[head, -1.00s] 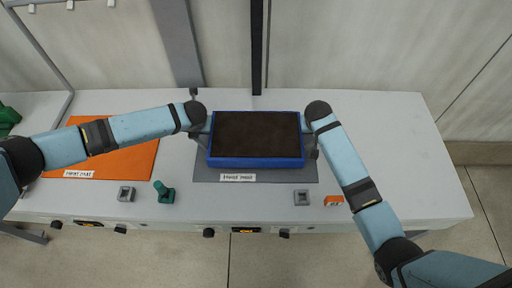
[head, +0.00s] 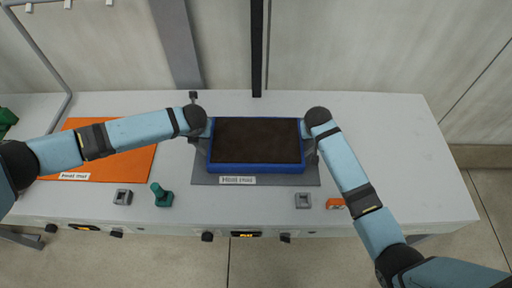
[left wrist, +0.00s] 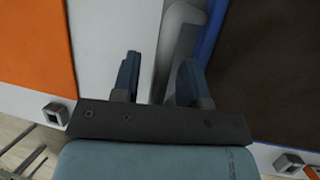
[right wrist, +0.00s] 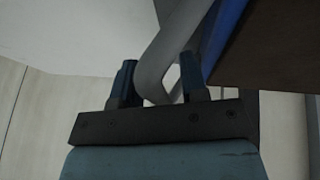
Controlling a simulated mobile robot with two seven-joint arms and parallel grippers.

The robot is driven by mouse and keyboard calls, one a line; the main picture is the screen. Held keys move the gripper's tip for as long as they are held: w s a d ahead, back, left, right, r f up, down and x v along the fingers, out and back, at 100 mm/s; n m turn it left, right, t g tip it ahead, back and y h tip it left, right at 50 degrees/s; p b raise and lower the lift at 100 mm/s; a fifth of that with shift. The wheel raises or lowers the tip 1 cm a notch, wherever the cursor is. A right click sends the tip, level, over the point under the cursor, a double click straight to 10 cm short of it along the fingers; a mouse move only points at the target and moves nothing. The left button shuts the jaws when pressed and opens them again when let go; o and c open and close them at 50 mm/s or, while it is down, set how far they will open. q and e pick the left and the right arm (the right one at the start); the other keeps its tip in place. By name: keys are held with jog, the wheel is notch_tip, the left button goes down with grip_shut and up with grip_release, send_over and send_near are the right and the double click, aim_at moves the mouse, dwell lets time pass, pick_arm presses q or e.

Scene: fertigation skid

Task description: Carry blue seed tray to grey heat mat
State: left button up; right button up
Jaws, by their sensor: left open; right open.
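The blue seed tray (head: 256,168), filled with dark soil, sits over the grey heat mat (head: 204,179), which shows along its front and sides. My left gripper (head: 207,128) is at the tray's left end and my right gripper (head: 308,130) at its right end. In the left wrist view the open fingers (left wrist: 160,80) are on either side of a grey handle (left wrist: 178,40) beside the tray's blue rim. In the right wrist view the open fingers (right wrist: 158,82) are around the other grey handle (right wrist: 165,50). Whether the fingers touch the handles I cannot tell.
An orange heat mat (head: 130,164) lies at the left of the white bench (head: 390,140). A green knobbed piece (head: 162,196), small grey blocks (head: 123,197) and an orange piece (head: 336,203) stand along the front edge. A dark post (head: 257,50) rises behind the tray.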

jog(key=shift+s+r, duration=0.1)
jog(key=shift+r, duration=0.15)
pick_arm(q)
jog(key=v, duration=1)
pick_arm(e)
jog(key=v, duration=1.1)
jog(key=shift+s+r, duration=0.2)
pick_arm(q)
jog(key=shift+r, duration=0.15)
pick_arm(e)
jog(key=shift+a, duration=0.1)
